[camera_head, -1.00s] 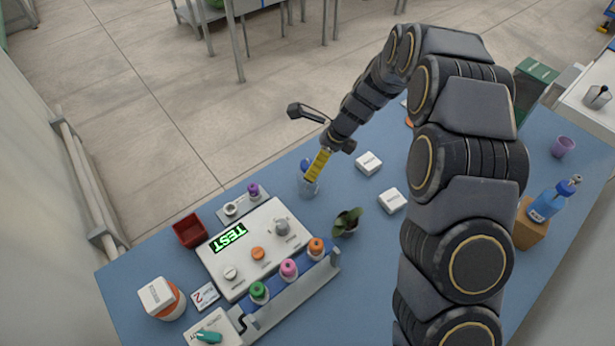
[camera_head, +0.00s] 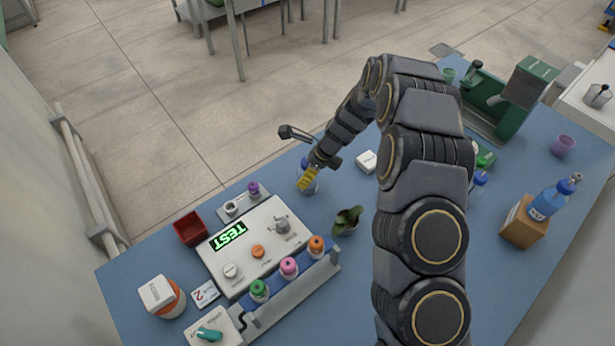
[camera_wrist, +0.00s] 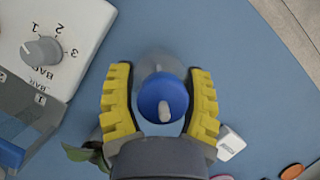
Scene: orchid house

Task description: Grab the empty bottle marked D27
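A clear bottle with a blue cap stands on the blue table beyond the control box; its cap (camera_wrist: 163,98) fills the middle of the wrist view, and its clear body shows in the head view (camera_head: 311,188). My gripper (camera_wrist: 160,72) has its yellow fingers on either side of this bottle, with narrow gaps seeming to remain. In the head view my gripper (camera_head: 307,180) points down over the bottle and partly hides it. No D27 mark is readable.
The white control box (camera_head: 255,245) with knobs is close by, with a rack of colored-capped vials (camera_head: 290,285) in front. A potted plant (camera_head: 347,220) stands near the gripper. A red bin (camera_head: 189,229) is at left and a green machine (camera_head: 500,105) at back right.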

